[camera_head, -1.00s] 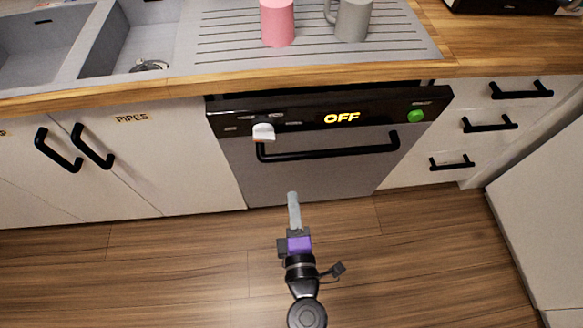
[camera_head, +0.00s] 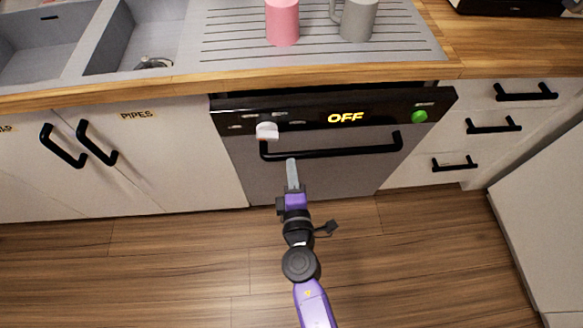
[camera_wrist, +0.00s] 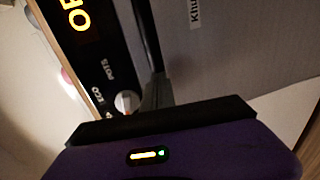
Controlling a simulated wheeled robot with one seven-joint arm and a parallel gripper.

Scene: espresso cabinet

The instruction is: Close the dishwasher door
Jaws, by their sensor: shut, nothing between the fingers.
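The dishwasher door (camera_head: 340,172) is grey and stands almost upright under the counter. Its black control panel (camera_head: 300,122) reads OFF, with a white knob (camera_head: 267,131) and a green button (camera_head: 419,116). A dark gap shows between the panel's top and the counter; I cannot tell whether the door is latched. A black bar handle (camera_head: 335,152) crosses the door. My gripper (camera_head: 292,163) is shut and empty, its tips just below the handle's left part in the picture. In the wrist view my gripper (camera_wrist: 157,92) is close to the handle (camera_wrist: 148,35); contact is unclear.
A wooden counter (camera_head: 500,50) runs above, with a sink (camera_head: 140,35), a pink cup (camera_head: 282,22) and a grey mug (camera_head: 357,20). Cabinet doors (camera_head: 150,165) stand left, drawers (camera_head: 490,125) right. A white unit (camera_head: 545,205) bounds the right. The wooden floor (camera_head: 150,270) is clear.

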